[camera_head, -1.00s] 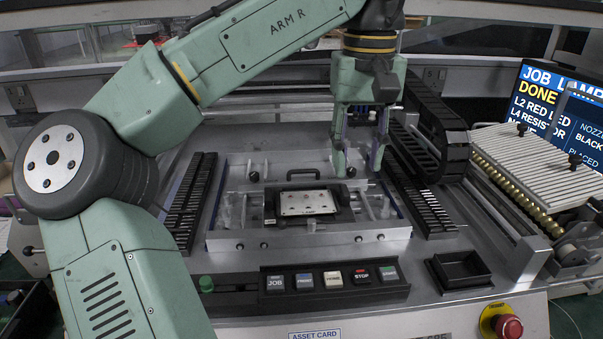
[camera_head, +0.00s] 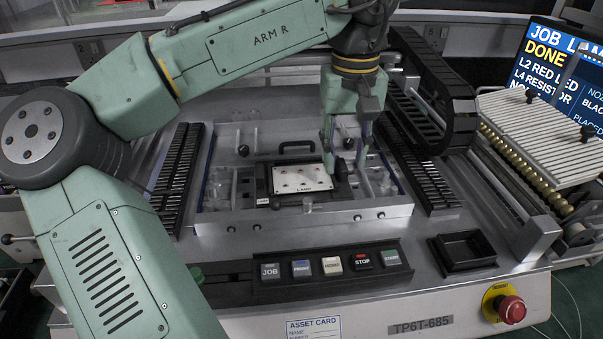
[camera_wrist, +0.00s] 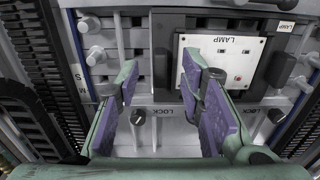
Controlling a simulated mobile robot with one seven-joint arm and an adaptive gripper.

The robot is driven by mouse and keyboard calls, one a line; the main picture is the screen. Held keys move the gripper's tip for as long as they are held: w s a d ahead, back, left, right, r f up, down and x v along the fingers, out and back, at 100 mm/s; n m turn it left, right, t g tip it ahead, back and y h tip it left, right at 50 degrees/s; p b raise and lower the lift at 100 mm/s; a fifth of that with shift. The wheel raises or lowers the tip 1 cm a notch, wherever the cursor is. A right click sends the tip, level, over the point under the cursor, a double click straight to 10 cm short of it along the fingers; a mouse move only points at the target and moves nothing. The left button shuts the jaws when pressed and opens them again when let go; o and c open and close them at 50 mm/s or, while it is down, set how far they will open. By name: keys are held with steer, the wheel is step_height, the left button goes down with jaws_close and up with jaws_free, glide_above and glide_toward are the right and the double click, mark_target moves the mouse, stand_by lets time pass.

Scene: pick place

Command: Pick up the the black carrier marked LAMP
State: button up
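The black carrier (camera_head: 267,200) lies flat in the metal frame, holding a white plate (camera_head: 303,178) marked LAMP. Its black loop handle (camera_head: 297,145) is at the back. In the wrist view the plate (camera_wrist: 215,62) reads LAMP upside down, and a small LAMP label (camera_wrist: 285,27) shows on the carrier (camera_wrist: 210,20). My gripper (camera_head: 346,158) is at the carrier's right side, by a black knob-like part. In the wrist view my gripper (camera_wrist: 160,80) is open, its purple pads either side of that part (camera_wrist: 161,70). The right finger covers the plate's edge. Contact cannot be told.
Slotted black racks stand on the left (camera_head: 180,170) and right (camera_head: 425,170). A button row (camera_head: 331,265), an empty black tray (camera_head: 463,250) and a red stop button (camera_head: 511,309) are in front.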

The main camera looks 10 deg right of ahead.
steer(key=shift+f, duration=1.1)
jaws_close()
